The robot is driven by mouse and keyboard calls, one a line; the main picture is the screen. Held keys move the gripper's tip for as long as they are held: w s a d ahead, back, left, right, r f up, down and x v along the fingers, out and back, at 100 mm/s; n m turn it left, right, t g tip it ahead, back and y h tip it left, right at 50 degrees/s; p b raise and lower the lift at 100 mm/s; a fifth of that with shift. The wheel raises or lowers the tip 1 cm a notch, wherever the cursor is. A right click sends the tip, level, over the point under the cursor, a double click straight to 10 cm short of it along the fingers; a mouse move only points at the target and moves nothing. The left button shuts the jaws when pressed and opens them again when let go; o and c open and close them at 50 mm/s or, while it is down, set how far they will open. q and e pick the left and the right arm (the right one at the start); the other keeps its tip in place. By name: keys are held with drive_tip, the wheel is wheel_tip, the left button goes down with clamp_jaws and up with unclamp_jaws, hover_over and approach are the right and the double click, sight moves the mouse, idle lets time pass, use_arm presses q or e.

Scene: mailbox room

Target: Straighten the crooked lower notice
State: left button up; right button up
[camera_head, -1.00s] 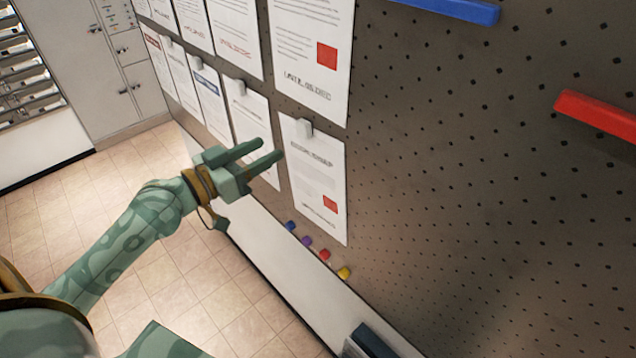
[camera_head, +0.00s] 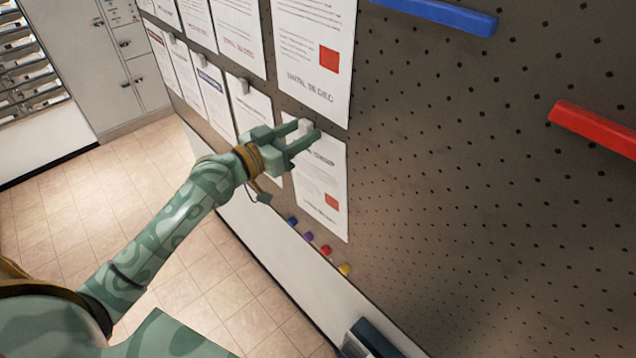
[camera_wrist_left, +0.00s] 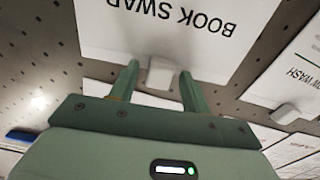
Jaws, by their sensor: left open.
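The lower notice (camera_head: 322,185), a white sheet headed "BOOK SWAP" with a red square, hangs on the dark pegboard at the end of the lower row. Its tilt is hard to judge at this slant. The heading shows upside down in the left wrist view (camera_wrist_left: 180,20). A pale block-like magnet (camera_wrist_left: 160,73) sits at the sheet's top edge. My left gripper (camera_head: 309,130) is open at that edge, with one finger on each side of the magnet. Contact cannot be told. The gripper hides the sheet's upper left part in the head view. My right gripper is out of view.
Other notices hang above and left, including a larger sheet (camera_head: 312,50) directly above. A blue bar (camera_head: 440,12) and a red bar (camera_head: 595,128) stick out at right. Several coloured magnets, one yellow (camera_head: 345,269), sit along the lower edge.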

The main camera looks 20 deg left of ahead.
use_arm(q)
drive_tip(key=shift+a, duration=0.1)
drive_tip(key=c, duration=1)
drive_tip(key=shift+m, duration=0.7)
drive_tip(key=o, duration=1.1)
drive_tip(key=shift+s, duration=0.1)
